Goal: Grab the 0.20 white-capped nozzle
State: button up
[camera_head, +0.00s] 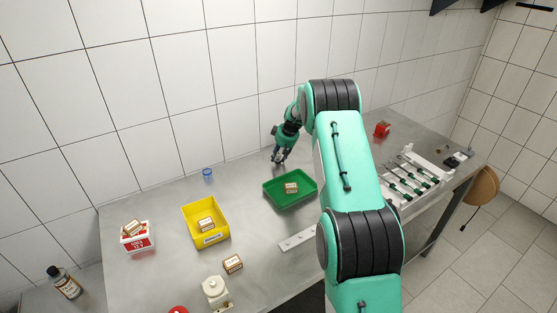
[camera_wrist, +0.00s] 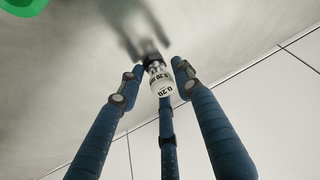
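The white-capped nozzle (camera_wrist: 160,84) shows in the wrist view, with 0.20 printed on its white cap and a dark lower part. It stands between the fingertips of my gripper (camera_wrist: 157,72). The blue fingers are spread around it, with narrow gaps visible at the left and right fingertips. The third finger lies behind the cap in the picture, and whether it touches the cap cannot be seen. In the head view my gripper (camera_head: 280,157) points down at the back of the steel table (camera_head: 150,282), behind the green tray (camera_head: 275,203). The nozzle cannot be made out there.
A yellow bin (camera_head: 190,232) and a blue cup (camera_head: 207,175) stand to the left. A white-and-red box (camera_head: 138,243) is further left. A rack of syringe-like tools (camera_head: 410,180) and a red item (camera_head: 382,129) are right of my arm. The tiled wall is close behind my gripper.

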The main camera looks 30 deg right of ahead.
aim_at(278, 154)
grip_shut()
jog(key=shift+r+p, duration=0.75)
jog(key=shift+r, duration=4.25)
